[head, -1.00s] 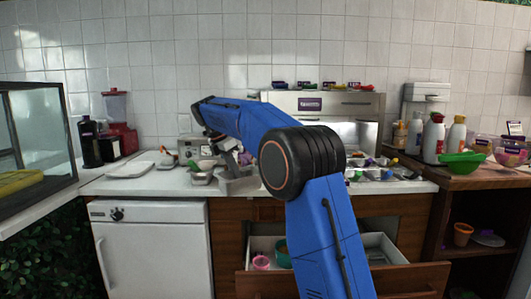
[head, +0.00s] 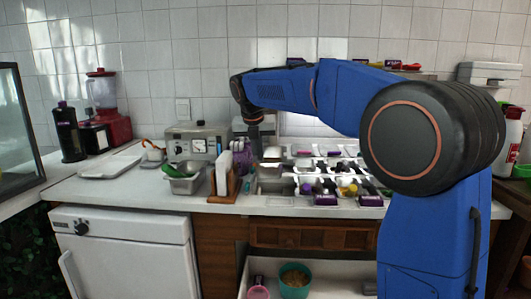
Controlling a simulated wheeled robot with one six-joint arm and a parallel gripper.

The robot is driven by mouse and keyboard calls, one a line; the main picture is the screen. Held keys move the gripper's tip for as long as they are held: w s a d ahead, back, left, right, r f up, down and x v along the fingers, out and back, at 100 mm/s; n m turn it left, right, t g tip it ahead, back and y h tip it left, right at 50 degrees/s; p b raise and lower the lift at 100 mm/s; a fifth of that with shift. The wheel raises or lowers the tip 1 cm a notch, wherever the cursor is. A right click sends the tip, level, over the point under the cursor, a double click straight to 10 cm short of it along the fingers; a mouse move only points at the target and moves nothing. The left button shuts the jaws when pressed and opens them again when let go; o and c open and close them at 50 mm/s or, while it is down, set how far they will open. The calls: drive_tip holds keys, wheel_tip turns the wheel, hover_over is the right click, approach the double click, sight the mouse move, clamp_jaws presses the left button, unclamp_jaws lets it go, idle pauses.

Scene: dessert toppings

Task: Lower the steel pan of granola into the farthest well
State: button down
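My gripper (head: 256,145) points down at the back left of the steel topping station (head: 290,205). Its fingers are small and partly lost against the background, so I cannot tell whether they are open or shut. A pale pan-like shape (head: 272,154) lies just below and right of the gripper; I cannot make out whether it is the granola pan or whether the fingers touch it. The station's wells hold several toppings. The far wells at the right are partly hidden behind my blue arm.
A steel pan with a green utensil (head: 185,178) stands on the counter at left. An upright wood-and-white holder (head: 224,178) stands close to the station's left side. Below, an open drawer holds a teal bowl (head: 294,281) and a pink cup (head: 258,291). A white board (head: 110,165) lies farther left.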

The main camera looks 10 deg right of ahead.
wheel_tip(320, 180, down, 7)
idle(0.9)
drive_tip(key=shift+f, duration=2)
idle(2.4)
drive_tip(key=c, duration=1.9)
unclamp_jaws()
drive_tip(key=shift+c, duration=1.4)
drive_tip(key=shift+o, duration=0.7)
drive_tip(key=shift+r, duration=0.1)
